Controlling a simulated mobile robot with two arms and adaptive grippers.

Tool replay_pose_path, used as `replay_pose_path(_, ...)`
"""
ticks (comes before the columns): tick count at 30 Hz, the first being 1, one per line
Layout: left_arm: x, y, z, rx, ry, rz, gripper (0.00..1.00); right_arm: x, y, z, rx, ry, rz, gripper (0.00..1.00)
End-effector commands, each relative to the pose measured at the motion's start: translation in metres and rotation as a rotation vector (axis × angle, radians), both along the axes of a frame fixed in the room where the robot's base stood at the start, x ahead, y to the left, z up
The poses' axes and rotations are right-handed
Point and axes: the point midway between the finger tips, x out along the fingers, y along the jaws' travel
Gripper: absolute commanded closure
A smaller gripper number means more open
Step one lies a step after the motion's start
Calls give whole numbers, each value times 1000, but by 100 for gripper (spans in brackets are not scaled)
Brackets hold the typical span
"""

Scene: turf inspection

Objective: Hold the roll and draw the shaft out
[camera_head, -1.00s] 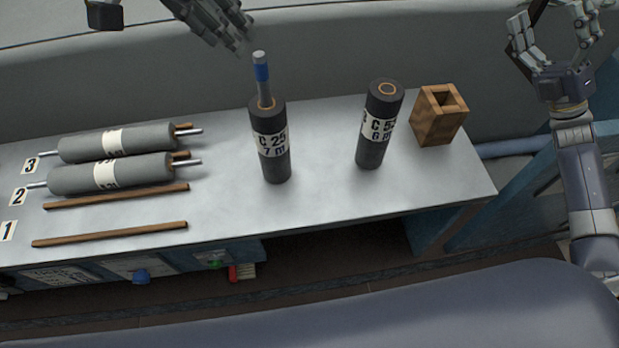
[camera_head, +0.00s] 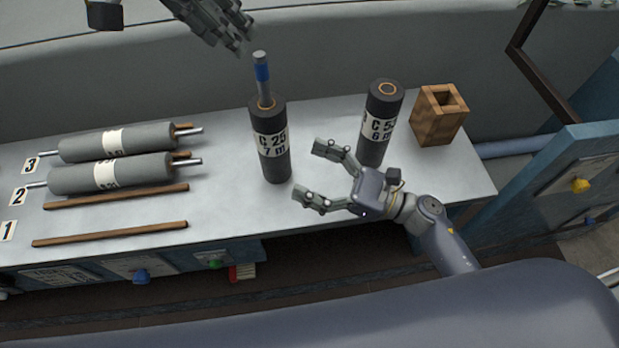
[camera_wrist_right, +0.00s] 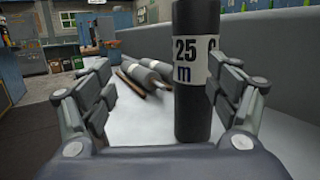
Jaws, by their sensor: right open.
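A dark roll (camera_head: 270,150) with a white label stands upright on the bench. A grey shaft (camera_head: 260,58) with a blue band sticks up out of its top. My right gripper (camera_head: 312,172) is open and empty, beside the roll's lower part on its right, fingers pointing at it. In the right wrist view the roll (camera_wrist_right: 193,110) stands upright ahead, framed between the spread fingers and seemingly clear of them; its top is cut off. My left gripper (camera_head: 240,32) hangs above and left of the shaft's top, apart from it; its finger opening is unclear.
A second upright roll (camera_head: 372,150) with an open bore stands right of the first, close behind my right gripper. A wooden square holder (camera_head: 430,122) stands further right. Two grey rolls (camera_head: 110,172) lie on wooden rails at left. The bench (camera_head: 225,205) is clear left of the upright roll.

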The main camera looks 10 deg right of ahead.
Motion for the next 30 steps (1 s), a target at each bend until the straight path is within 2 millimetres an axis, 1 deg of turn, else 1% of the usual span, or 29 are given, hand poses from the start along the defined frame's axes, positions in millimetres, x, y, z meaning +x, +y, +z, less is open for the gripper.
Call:
replay_pose_path(1,0,0,0,0,0,0,67,4,4,-13,-12,26,-61,18)
replay_pose_path(3,0,0,0,0,0,0,67,10,6,-30,-37,56,-145,18)
replay_pose_path(6,0,0,0,0,0,0,67,16,6,-49,-71,88,-244,18)
replay_pose_path(9,0,0,0,0,0,0,67,19,5,-63,-98,110,-314,18)
replay_pose_path(12,0,0,0,0,0,0,67,20,4,-71,-116,122,-357,18)
replay_pose_path(16,0,0,0,0,0,0,67,25,6,-74,-123,128,-377,18)
replay_pose_path(19,0,0,0,0,0,0,67,34,14,-74,-123,126,-376,18)
replay_pose_path(30,0,0,0,0,0,0,67,85,55,-73,-122,127,-375,18)
